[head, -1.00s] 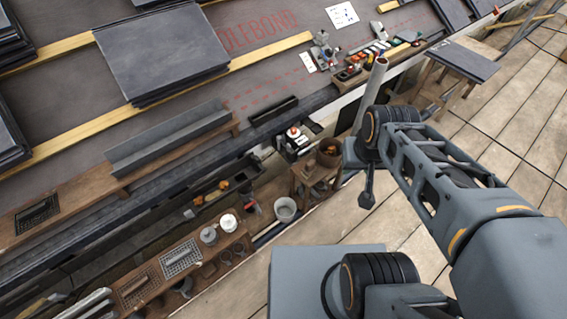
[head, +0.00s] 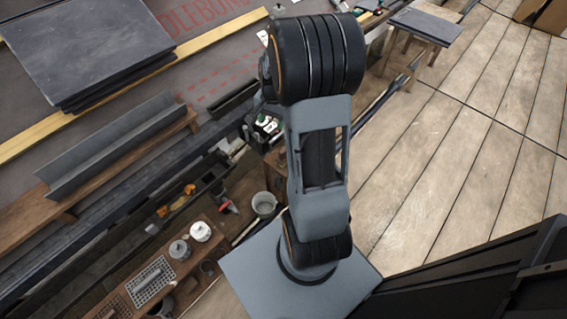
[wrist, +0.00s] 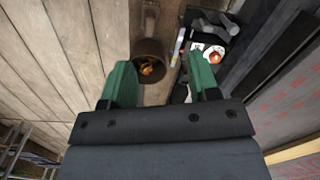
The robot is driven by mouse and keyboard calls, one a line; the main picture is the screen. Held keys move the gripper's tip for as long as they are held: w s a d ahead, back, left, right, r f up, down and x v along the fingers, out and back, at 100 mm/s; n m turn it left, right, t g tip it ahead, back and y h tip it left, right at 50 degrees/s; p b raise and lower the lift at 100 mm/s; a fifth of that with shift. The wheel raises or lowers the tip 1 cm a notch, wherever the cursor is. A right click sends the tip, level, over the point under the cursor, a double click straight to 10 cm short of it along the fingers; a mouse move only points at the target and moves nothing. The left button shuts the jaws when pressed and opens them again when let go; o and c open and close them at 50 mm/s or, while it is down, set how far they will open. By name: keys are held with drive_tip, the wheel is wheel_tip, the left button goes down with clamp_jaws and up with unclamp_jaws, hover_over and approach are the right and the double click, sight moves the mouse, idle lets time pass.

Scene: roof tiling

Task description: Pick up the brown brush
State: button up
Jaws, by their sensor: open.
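I cannot make out a brown brush for certain in either view. My gripper (wrist: 159,62) shows in the wrist view with its two green fingers wide apart and nothing between them touching either finger. Beyond the fingers is a round brown container (wrist: 137,52) with orange bits (wrist: 153,68) inside. A narrow brown piece (wrist: 149,17) stands out above it in the picture; I cannot tell what it is. In the head view my arm covers this spot and hides the gripper.
A red-and-white round item (wrist: 214,54) lies right of the fingers. In the head view a grey bucket (head: 264,204) and a wooden shelf with white-lidded pots (head: 200,231) stand lower left. Slates (head: 95,45) lie on the roof. Plank floor (head: 440,150) is open at right.

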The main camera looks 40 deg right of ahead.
drive_tip(key=d+f+m+b, duration=0.1)
drive_tip(key=f, duration=0.4)
drive_tip(key=d+f+m+b, duration=0.1)
drive_tip(key=d+f+b, duration=0.1)
drive_tip(key=f, duration=0.4)
drive_tip(key=d+f+m+b, duration=0.1)
drive_tip(key=d+f+m, duration=0.1)
drive_tip(key=f, duration=0.4)
drive_tip(key=shift+w+d+f+g+y+b, duration=0.1)
drive_tip(key=shift+g+y+b, duration=0.2)
drive_tip(key=shift+b, duration=0.05)
drive_tip(key=shift+a+f+b, duration=0.2)
drive_tip(key=shift+f+b, duration=1.5)
drive_tip(key=shift+f, duration=1.45)
drive_tip(key=shift+c, duration=0.2)
drive_tip(key=shift+r, duration=0.1)
drive_tip(key=c, duration=0.6)
